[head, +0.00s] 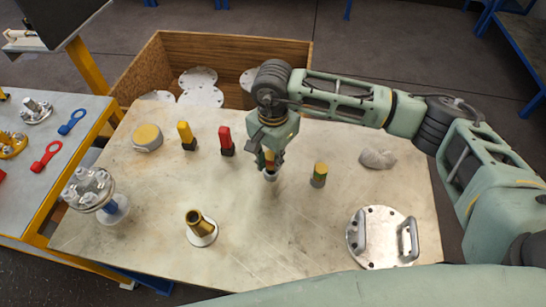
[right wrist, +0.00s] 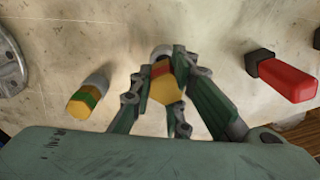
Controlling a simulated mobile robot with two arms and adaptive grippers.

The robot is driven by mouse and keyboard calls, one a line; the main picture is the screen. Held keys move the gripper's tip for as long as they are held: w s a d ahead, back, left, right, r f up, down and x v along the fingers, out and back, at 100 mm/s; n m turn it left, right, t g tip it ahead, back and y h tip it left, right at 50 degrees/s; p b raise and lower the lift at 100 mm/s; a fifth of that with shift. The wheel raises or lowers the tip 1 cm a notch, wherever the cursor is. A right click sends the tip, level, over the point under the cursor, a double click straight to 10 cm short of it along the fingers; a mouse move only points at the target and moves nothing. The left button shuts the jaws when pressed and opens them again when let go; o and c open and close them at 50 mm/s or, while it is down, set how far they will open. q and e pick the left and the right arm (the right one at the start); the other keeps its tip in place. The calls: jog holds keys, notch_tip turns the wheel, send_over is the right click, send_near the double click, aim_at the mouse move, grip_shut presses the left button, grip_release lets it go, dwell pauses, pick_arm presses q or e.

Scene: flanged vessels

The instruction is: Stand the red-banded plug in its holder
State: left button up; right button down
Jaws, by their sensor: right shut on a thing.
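The red-banded plug (right wrist: 162,92) is yellow with a red band and a grey end. My right gripper (head: 269,158) is shut on it, and the fingers hide part of its sides. In the head view the plug (head: 270,164) points down over the middle of the table, grey end lowest. I cannot tell whether that end touches the tabletop. A brass-coloured hollow fitting on a round white base (head: 201,230), which may be the holder, stands at the front left, apart from the gripper. My left gripper is not in view.
A green-banded yellow plug (head: 319,174) stands right of my right gripper. Red (head: 226,139) and yellow (head: 186,134) black-ended pieces stand to its left. A handled round plate (head: 381,237), grey lump (head: 378,158) and bolted flange (head: 88,189) are near the edges. The table's front middle is clear.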

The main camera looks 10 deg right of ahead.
aim_at(273, 156)
jog(key=shift+b, duration=0.4)
jog(key=shift+f, duration=0.15)
dwell(0.4)
jog(key=shift+f+b, duration=1.25)
jog(key=shift+b, duration=0.15)
jog(key=c, duration=1.6)
grip_release()
jog(key=shift+r, duration=0.1)
notch_tip(273, 156, up, 12)
